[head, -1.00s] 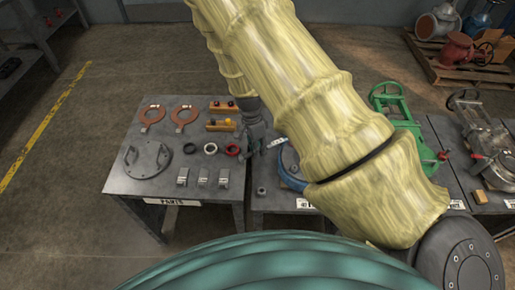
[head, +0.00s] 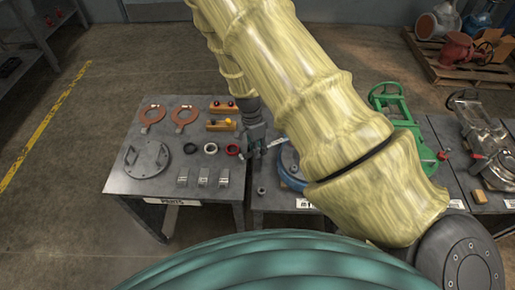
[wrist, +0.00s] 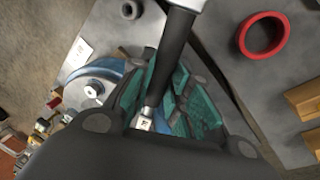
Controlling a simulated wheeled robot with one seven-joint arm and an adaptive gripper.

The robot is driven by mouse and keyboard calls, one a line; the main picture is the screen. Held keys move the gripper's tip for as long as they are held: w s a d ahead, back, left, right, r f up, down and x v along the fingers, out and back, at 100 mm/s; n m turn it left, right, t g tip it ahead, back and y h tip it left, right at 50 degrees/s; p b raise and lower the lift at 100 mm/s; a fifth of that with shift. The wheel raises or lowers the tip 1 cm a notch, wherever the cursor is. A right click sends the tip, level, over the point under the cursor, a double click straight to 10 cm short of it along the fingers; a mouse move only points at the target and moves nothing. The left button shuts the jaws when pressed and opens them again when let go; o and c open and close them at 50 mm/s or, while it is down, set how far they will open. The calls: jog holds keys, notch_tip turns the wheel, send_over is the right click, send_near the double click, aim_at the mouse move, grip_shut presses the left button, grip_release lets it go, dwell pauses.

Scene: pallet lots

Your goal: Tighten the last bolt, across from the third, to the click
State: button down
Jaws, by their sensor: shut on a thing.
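My gripper (wrist: 165,100), with teal finger pads, is shut on a wrench (wrist: 172,50). The wrench has a black shaft and a small silver end piece near my palm. In the head view my gripper (head: 256,145) is over the gap between two tables, and a pale piece of the wrench (head: 276,144) points right toward the blue round part. That blue part (head: 284,172) is mostly hidden behind my arm. In the wrist view the blue part (wrist: 92,68) lies to the left, with a silver bolt-like piece (wrist: 93,88) on it. I cannot make out the other bolts.
The left table (head: 120,188) holds a round grey plate (head: 147,159), orange rings, small blocks and a red ring (head: 233,150). A dark nut-like piece (head: 262,190) stands on the middle table. A green valve frame (head: 395,100) stands right of my arm.

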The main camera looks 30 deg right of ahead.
jog(key=shift+w+b+x, duration=0.2)
jog(key=shift+b+x, duration=0.4)
jog(key=shift+x, duration=0.5)
dwell(0.5)
jog(key=shift+w+d+m+y, duration=0.2)
jog(key=shift+w+m, duration=0.7)
jog(key=shift+w, duration=0.3)
jog(key=shift+w+d+m+y, duration=0.1)
jog(key=shift+w+d+m, duration=0.1)
jog(key=shift+w+m, duration=0.9)
dwell(1.4)
jog(key=shift+w+d+m+y+b, duration=0.15)
jog(key=shift+w+d+m, duration=0.2)
jog(key=shift+w, duration=0.3)
jog(key=shift+w+d+m+y+b, duration=0.1)
jog(key=shift+w+d+m, duration=0.2)
jog(key=shift+w+m, duration=0.25)
jog(key=shift+w+d+m+y+b, duration=0.15)
jog(key=shift+w+d+m, duration=0.15)
jog(key=shift+w, duration=0.4)
dwell(0.8)
